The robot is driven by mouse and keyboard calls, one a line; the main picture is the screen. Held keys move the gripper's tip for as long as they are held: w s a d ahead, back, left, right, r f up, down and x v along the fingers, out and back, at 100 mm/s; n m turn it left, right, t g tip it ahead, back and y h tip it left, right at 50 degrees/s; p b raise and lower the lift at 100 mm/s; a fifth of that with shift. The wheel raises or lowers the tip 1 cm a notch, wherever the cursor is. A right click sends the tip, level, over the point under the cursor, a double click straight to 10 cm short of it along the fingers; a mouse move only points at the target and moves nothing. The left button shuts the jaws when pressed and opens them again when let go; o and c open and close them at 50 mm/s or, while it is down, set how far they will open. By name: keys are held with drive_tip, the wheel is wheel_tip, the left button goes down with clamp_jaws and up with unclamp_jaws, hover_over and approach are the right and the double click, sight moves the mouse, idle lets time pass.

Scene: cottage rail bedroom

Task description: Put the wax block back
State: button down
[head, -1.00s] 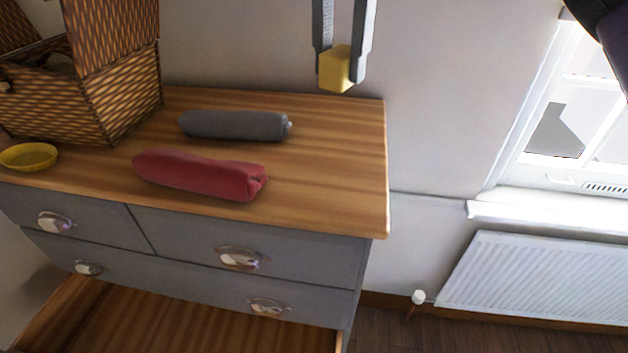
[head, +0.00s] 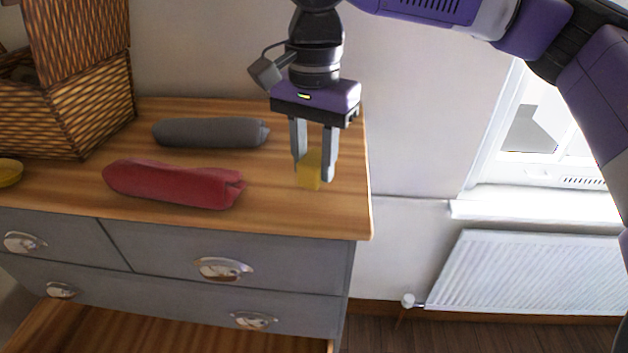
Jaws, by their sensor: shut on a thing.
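The wax block (head: 309,171) is a small yellow block. My gripper (head: 313,176) is shut on it, fingers pointing down, over the right part of the wooden dresser top (head: 275,215). The block is low, close to the dresser top; I cannot tell whether it touches the wood.
A red rolled bundle (head: 172,184) and a grey rolled bundle (head: 210,133) lie left of my gripper. A wicker basket (head: 90,110) with its lid up and a yellow dish (head: 9,172) are further left. A lower drawer (head: 170,335) is open. A radiator (head: 530,272) is at right.

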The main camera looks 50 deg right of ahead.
sight(314, 178)
drive_tip(key=shift+f+b, duration=1)
drive_tip(key=shift+f, duration=0.55)
drive_tip(key=shift+f, duration=0.15)
drive_tip(key=c, duration=1)
unclamp_jaws()
wheel_tip(314, 178, up, 12)
drive_tip(key=shift+r+b, duration=0.2)
drive_tip(key=shift+b, duration=0.4)
